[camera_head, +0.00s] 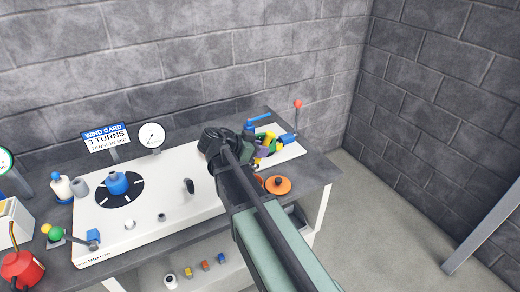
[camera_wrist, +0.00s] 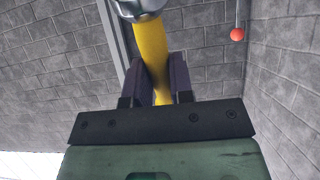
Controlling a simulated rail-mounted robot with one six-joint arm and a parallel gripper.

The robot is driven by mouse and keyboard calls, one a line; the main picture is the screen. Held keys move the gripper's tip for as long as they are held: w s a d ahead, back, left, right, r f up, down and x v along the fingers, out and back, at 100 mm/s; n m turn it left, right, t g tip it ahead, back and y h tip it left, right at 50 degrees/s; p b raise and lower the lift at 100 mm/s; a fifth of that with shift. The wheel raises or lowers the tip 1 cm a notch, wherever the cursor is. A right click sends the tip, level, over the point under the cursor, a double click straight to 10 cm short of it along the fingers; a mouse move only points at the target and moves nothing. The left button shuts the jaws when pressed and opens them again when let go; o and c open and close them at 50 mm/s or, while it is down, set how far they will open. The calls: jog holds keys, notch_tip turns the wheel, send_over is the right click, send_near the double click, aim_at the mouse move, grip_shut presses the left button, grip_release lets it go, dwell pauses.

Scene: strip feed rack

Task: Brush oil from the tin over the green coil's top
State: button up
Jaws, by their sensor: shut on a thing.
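My gripper (camera_wrist: 155,78) is shut on the yellow handle of a brush (camera_wrist: 150,45) in the wrist view. A shiny metal collar sits at the handle's far end; the bristles are out of frame. In the head view my dark wrist hides much of the gripper, near a white tray (camera_head: 292,152) holding yellow, purple, green and blue pieces. A green piece (camera_head: 271,146) shows there, but I cannot tell whether it is the coil. An orange round dish with a dark centre (camera_head: 278,185) lies in front of that tray; I cannot tell if it is the oil tin.
A white panel (camera_head: 110,222) carries a black disc with a blue knob-like part (camera_head: 117,183), posts and a gauge (camera_head: 151,135). A wind card (camera_head: 106,139) stands behind. A red can (camera_head: 22,268) is at the left. A red-tipped lever (camera_head: 298,104) rises behind the tray.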

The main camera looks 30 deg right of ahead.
notch_tip(320, 180, down, 7)
jog(key=b, duration=0.5)
jog(key=shift+r+b, duration=0.2)
jog(key=shift+b, duration=0.1)
jog(key=shift+r, duration=0.1)
dwell(0.6)
notch_tip(320, 180, up, 7)
jog(key=p, duration=0.7)
jog(key=shift+f, duration=0.2)
jog(key=shift+r, duration=0.1)
dwell(0.4)
